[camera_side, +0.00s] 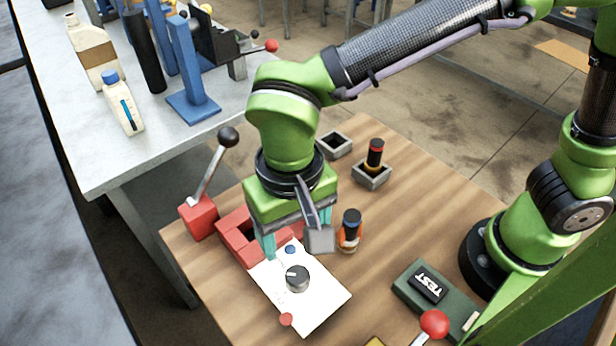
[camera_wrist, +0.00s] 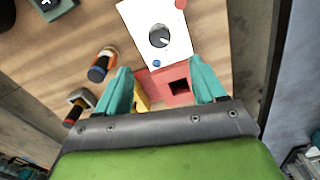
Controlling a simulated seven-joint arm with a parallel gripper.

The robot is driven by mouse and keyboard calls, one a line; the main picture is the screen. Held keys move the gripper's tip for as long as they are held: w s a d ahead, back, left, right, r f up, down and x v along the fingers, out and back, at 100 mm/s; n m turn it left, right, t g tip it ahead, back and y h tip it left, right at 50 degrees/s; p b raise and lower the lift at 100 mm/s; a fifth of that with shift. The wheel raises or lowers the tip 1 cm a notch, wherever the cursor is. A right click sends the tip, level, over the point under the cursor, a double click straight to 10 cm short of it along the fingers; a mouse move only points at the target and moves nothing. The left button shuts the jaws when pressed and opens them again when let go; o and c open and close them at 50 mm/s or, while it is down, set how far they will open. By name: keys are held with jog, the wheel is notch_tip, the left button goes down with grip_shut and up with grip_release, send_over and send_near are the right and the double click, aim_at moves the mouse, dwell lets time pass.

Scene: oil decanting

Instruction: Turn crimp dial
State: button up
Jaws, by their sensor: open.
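The crimp dial is a round dark grey knob (camera_side: 297,278) on a white panel (camera_side: 318,300) on the wooden table. A blue button (camera_side: 290,250) and a red button (camera_side: 286,319) sit at opposite ends of the panel. In the wrist view the dial (camera_wrist: 159,36) shows at the top, with a pale pointer mark. My gripper (camera_wrist: 162,88) has its two teal fingers spread wide with nothing between them. In the side view my gripper (camera_side: 296,240) hangs above the panel's far end and the red block, apart from the dial. Its farther finger is partly hidden.
A red block with a square hole (camera_side: 238,240) adjoins the panel. A red lever base with black-knobbed lever (camera_side: 199,214) stands left. An orange-and-black cylinder (camera_side: 349,232) stands close right of my gripper. A green TEST box (camera_side: 436,292) is at right; a holder (camera_side: 372,176) stands behind.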

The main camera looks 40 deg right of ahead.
aim_at(296, 275)
notch_tip(296, 275, down, 12)
jog(key=shift+f, duration=0.1)
dwell(0.4)
jog(key=c, duration=1.1)
jog(key=shift+o, duration=0.2)
jog(key=n, duration=0.8)
jog(key=shift+n, duration=0.6)
